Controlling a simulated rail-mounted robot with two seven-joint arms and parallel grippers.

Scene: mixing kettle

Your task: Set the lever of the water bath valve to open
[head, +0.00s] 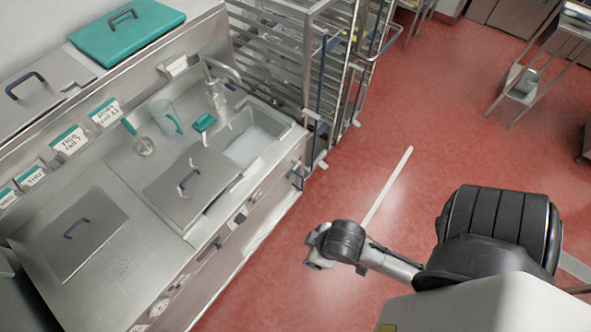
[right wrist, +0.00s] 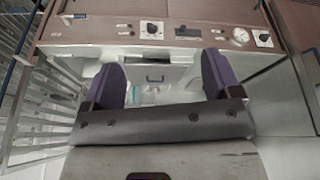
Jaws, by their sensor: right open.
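The steel counter front carries a control panel with dark knobs or levers (head: 240,216). In the right wrist view the panel runs across the top, with a dark knob on a white plate (right wrist: 152,29) near the middle and another (right wrist: 263,39) at the right. I cannot tell which one is the water bath valve lever, or how it is set. My right gripper (right wrist: 163,84) is open and empty, its two dark purple fingers apart, below the panel in that view. In the head view my right gripper (head: 317,250) is over the red floor, apart from the counter. My left gripper is not in view.
The counter holds a sink (head: 252,147), a steel lid (head: 190,188) and a clear jug (head: 165,116). A wire rack trolley (head: 320,70) stands beyond the counter's far end. The red floor (head: 430,130) right of the counter is largely clear.

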